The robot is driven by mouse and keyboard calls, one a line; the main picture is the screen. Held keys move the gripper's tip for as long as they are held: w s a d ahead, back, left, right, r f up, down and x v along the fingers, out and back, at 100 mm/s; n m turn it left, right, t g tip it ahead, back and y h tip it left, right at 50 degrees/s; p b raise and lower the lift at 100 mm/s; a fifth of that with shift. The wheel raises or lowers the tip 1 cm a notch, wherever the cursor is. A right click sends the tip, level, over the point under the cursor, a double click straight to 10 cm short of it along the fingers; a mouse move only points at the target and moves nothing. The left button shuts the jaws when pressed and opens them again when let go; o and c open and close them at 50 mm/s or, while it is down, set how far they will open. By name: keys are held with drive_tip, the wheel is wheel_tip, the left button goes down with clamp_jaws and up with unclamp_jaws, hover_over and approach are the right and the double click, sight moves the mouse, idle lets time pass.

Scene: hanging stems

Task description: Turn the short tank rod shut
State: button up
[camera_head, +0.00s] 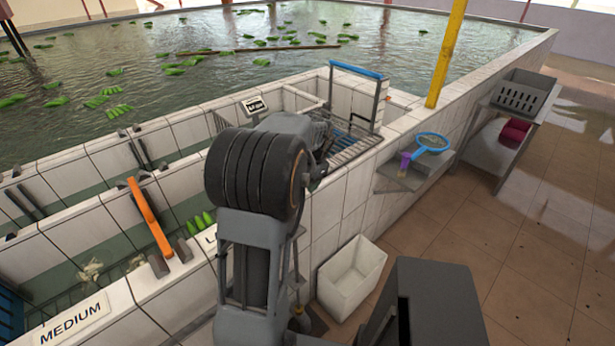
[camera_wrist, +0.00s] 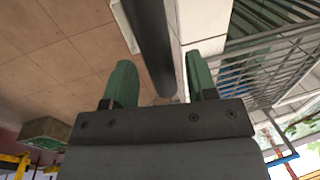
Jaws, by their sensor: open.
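My gripper (camera_wrist: 161,82) shows two green fingers standing well apart in the wrist view. A thick dark rod (camera_wrist: 152,40) runs from the top edge down into the space between them, beside the white tiled tank wall (camera_wrist: 205,22). Its end lies near the right finger; I cannot tell whether they touch. I cannot be sure this is the short tank rod. In the head view my arm hides most of my gripper and the tank edge behind it.
A wire rack with a blue handle (camera_head: 358,70) stands on the tank edge. An orange bar (camera_head: 150,217) crosses a divider. A shelf holds a blue-rimmed net (camera_head: 433,142). A white bin (camera_head: 352,276) stands on the floor by the wall. Open floor lies right.

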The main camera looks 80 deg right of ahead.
wheel_tip(320, 180, up, 14)
drive_tip(key=s+a, duration=0.1)
drive_tip(key=s, duration=0.1)
drive_tip(key=shift+s+a+f+b, duration=0.15)
drive_tip(key=shift+a+f+b, duration=0.15)
drive_tip(key=shift+b, duration=0.15)
drive_tip(key=shift+d, duration=0.1)
idle(0.4)
drive_tip(key=w+a+f+n, duration=0.4)
drive_tip(key=w+a+n, duration=0.2)
drive_tip(key=w+a, duration=0.35)
drive_tip(key=w+a+f+n, duration=0.4)
drive_tip(key=w+a+n, duration=0.35)
drive_tip(key=w, duration=0.25)
drive_tip(key=w+a+n+t, duration=0.1)
drive_tip(key=a+n, duration=0.4)
drive_tip(key=a, duration=0.8)
drive_tip(key=w+a+n+t+y, duration=0.1)
drive_tip(key=w+a+n, duration=0.3)
drive_tip(key=a, duration=0.9)
drive_tip(key=shift+w+a+f+n+t, duration=0.25)
drive_tip(key=shift+f+n+t, duration=0.1)
drive_tip(key=shift+n, duration=0.8)
drive_tip(key=shift+a+r, duration=0.1)
drive_tip(key=shift+a, duration=0.4)
drive_tip(key=shift+c, duration=0.4)
